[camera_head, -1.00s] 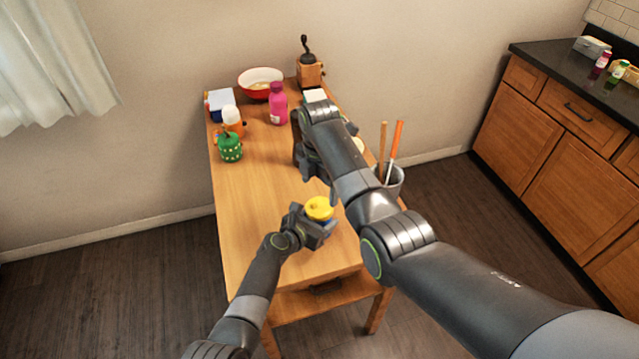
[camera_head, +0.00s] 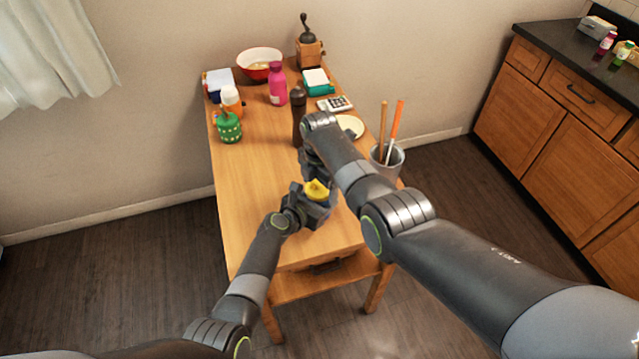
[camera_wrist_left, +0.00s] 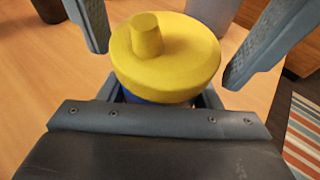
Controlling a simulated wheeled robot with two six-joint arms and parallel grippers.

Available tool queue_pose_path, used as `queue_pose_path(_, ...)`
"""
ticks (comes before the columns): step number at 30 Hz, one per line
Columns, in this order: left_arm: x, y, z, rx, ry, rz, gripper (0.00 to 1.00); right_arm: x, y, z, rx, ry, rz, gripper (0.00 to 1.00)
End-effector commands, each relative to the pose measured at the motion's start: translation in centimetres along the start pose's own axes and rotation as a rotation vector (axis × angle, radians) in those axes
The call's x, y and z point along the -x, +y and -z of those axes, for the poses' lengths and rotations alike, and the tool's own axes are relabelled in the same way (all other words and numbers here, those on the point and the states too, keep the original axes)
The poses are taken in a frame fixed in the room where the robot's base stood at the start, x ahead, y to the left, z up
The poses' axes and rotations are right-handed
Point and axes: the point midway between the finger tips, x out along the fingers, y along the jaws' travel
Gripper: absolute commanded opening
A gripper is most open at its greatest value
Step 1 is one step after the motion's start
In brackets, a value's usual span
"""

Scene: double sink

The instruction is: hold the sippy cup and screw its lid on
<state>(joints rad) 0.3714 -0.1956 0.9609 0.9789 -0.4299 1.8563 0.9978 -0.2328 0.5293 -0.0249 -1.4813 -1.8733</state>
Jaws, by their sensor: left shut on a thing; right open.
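The sippy cup has a yellow lid (camera_head: 317,189) with a stubby spout; it sits on top of the cup, but I cannot tell how tightly. The lid also fills the middle of the left wrist view (camera_wrist_left: 180,65). Below it a strip of the blue cup body (camera_wrist_left: 155,98) shows; the rest is hidden. My left gripper (camera_head: 308,208) is shut on the cup, above the table's near part. My right gripper is open, mostly hidden by its arm in the head view. In the left wrist view its fingers (camera_wrist_left: 165,66) stand apart on either side of the lid.
A grey utensil holder (camera_head: 390,165) is at the right edge.

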Motion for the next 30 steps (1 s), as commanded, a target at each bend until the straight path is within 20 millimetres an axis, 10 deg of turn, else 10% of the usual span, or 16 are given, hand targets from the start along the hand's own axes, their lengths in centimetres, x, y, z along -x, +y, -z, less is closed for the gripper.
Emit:
queue_pose_path(11,0.0,0.0,-0.01,0.0,0.0,0.0,0.0,0.02,0.0,-0.01,0.0,0.0,0.0,0.37)
queue_pose_path(30,0.0,0.02,-0.01,0.0,0.0,0.0,0.0,0.0,0.0,0.03,-0.3,0.0,0.0,0.36)
